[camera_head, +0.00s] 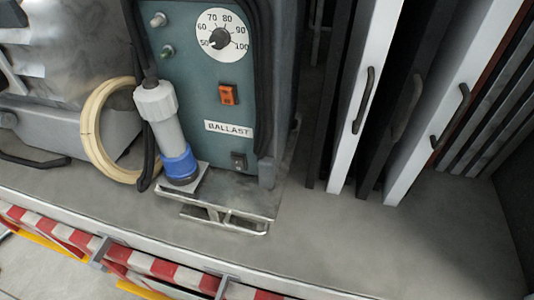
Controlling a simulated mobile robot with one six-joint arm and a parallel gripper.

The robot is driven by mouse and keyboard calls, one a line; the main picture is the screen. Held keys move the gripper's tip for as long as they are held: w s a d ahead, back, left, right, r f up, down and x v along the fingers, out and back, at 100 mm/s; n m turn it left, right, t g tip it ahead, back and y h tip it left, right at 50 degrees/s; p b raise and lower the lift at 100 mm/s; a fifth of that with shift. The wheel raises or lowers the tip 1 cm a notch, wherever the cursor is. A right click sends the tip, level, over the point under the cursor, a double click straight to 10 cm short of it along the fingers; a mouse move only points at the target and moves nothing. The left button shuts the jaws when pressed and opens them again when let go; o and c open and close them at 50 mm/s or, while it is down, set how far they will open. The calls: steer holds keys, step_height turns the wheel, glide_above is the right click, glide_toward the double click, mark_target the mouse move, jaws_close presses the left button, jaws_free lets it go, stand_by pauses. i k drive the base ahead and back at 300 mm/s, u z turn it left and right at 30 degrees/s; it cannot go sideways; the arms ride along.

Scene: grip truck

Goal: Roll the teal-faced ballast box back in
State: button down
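The teal-faced ballast box (205,85) stands upright at the centre left of the head view. Its front carries a dial (222,36), an orange rocker switch (228,94) and a label reading BALLAST (228,128). A bright metal bracket or runner (225,204) sticks out under its front onto the grey deck (330,235). A white and blue plug connector (167,130) on a black cable is in front of the face's left side and hides part of it. My gripper is not in view.
A cream hose or cable loop (92,130) is left of the box, beside a crumpled silvery item (85,45). Upright white panels with dark handles (367,85) stand to the right. A red-and-white striped barrier (130,258) runs along the deck's front edge. Bare deck lies at the right front.

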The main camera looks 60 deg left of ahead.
mark_target(261, 61)
steer(key=z, duration=0.05)
steer(key=k, duration=1.05)
steer(key=u, duration=3.65)
steer(key=k, duration=1.05)
steer(key=z, duration=1)
steer(key=i, duration=1)
steer(key=u, duration=0.05)
